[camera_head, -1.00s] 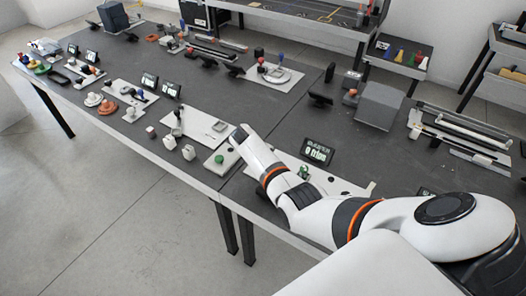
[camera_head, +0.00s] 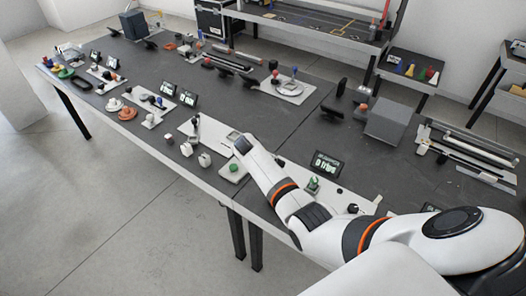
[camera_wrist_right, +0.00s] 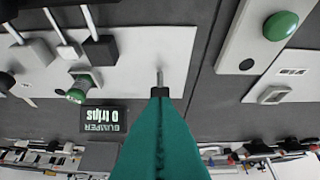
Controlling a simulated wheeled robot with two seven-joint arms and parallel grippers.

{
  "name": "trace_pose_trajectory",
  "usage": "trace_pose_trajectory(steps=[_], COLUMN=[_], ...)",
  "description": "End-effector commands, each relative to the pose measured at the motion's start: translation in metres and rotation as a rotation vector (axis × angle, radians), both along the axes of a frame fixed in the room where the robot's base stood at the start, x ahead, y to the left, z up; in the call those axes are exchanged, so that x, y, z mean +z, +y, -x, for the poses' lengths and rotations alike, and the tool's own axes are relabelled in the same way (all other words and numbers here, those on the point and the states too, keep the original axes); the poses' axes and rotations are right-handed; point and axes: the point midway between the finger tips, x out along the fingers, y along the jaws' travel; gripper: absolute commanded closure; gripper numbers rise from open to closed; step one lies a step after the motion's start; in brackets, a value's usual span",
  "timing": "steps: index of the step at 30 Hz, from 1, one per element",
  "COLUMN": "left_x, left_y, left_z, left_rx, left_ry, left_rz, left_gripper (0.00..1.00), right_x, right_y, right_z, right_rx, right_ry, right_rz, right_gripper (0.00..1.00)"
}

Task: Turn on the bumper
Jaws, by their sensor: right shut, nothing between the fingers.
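The display (camera_head: 325,164) of the bumper reads "0 trips" in the head view. In the right wrist view the same display (camera_wrist_right: 104,118) appears turned over and reads "BUMPER 0 trips". Its white panel (camera_wrist_right: 140,45) carries a thin metal rod (camera_wrist_right: 159,76), a green knob (camera_wrist_right: 77,95) and several dark blocks with light stems. My right gripper (camera_wrist_right: 159,97) shows as a shut teal shape, with its tip in line with the rod's dark lower end. Whether they touch I cannot tell. In the head view my right forearm hides this gripper and part of the panel. My left gripper is out of view.
A separate white plate with a round green button (camera_wrist_right: 281,26) lies to the right in the wrist view; the button also shows in the head view (camera_head: 234,168). A grey box (camera_head: 388,120) stands behind. Several small devices line the long dark table (camera_head: 290,125).

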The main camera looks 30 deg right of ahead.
Motion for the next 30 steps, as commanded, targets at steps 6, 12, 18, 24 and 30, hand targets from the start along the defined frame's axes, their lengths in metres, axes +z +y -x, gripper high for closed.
trace_pose_trajectory(steps=[6,12,18,24,30], left_x=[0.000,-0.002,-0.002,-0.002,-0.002], left_y=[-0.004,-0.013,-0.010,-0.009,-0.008], left_z=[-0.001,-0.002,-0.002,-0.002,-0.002], left_rx=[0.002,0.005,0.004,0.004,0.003], left_ry=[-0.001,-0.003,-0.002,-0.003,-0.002], left_rz=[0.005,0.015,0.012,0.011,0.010], left_gripper=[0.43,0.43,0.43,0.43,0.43], right_x=[0.033,0.052,0.057,0.057,0.057], right_y=[0.011,0.018,0.020,0.020,0.020], right_z=[0.005,0.008,0.009,0.009,0.009], right_rx=[0.000,0.001,-0.001,-0.001,-0.001], right_ry=[-0.003,-0.001,0.001,0.001,0.001], right_rz=[0.001,0.001,0.000,0.000,0.000], right_gripper=[1.00,1.00,1.00,1.00,1.00])
